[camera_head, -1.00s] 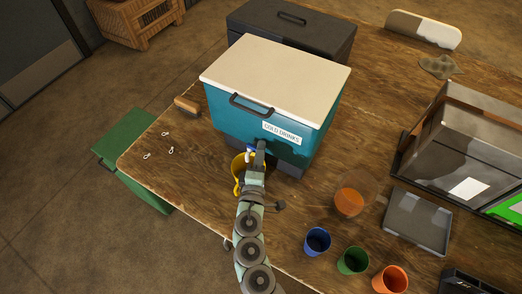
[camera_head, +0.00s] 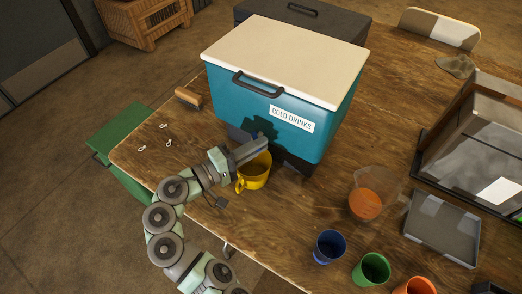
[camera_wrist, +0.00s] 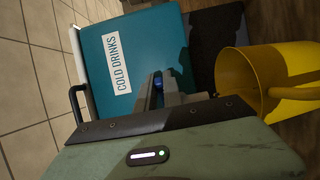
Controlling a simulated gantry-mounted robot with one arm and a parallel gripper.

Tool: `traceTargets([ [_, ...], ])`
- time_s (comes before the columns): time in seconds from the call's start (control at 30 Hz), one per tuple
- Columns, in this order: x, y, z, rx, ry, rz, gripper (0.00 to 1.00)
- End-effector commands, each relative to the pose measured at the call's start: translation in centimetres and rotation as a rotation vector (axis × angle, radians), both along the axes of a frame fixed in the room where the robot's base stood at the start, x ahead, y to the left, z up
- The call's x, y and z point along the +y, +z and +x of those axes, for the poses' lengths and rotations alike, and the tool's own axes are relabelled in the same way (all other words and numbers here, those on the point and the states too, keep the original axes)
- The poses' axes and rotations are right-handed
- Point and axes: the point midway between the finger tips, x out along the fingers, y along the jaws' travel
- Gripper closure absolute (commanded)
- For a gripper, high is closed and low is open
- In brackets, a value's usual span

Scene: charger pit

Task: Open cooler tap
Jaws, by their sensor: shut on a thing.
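The teal cooler (camera_head: 235,101) with a white lid and a "COLD DRINKS" label stands on the wooden table; its front also shows in the wrist view (camera_wrist: 151,35). My gripper (camera_head: 265,147) reaches the lower front of the cooler from the left. In the wrist view its jaws (camera_wrist: 158,90) are shut on a small blue part, the tap (camera_wrist: 158,83), which is mostly hidden between the fingers. The head view hides the tap behind my gripper. A yellow mug (camera_head: 256,178) stands just below and beside the jaws; it shows large at the right in the wrist view (camera_wrist: 262,75).
A blue cup (camera_head: 329,246), a green cup (camera_head: 371,269) and an orange cup (camera_head: 415,287) stand at the front right. A clear jug with orange drink (camera_head: 366,203) and a grey tray (camera_head: 440,228) are near them. A brush (camera_head: 188,97) lies left of the cooler.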

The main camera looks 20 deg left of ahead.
Motion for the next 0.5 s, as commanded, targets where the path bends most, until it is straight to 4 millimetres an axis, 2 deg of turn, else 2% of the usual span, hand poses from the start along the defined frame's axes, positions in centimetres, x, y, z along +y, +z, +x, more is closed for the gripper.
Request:
traceTargets([
  [0.5, 1.18, -0.21, -0.51, 0.008, -0.294, 0.0, 1.0],
])
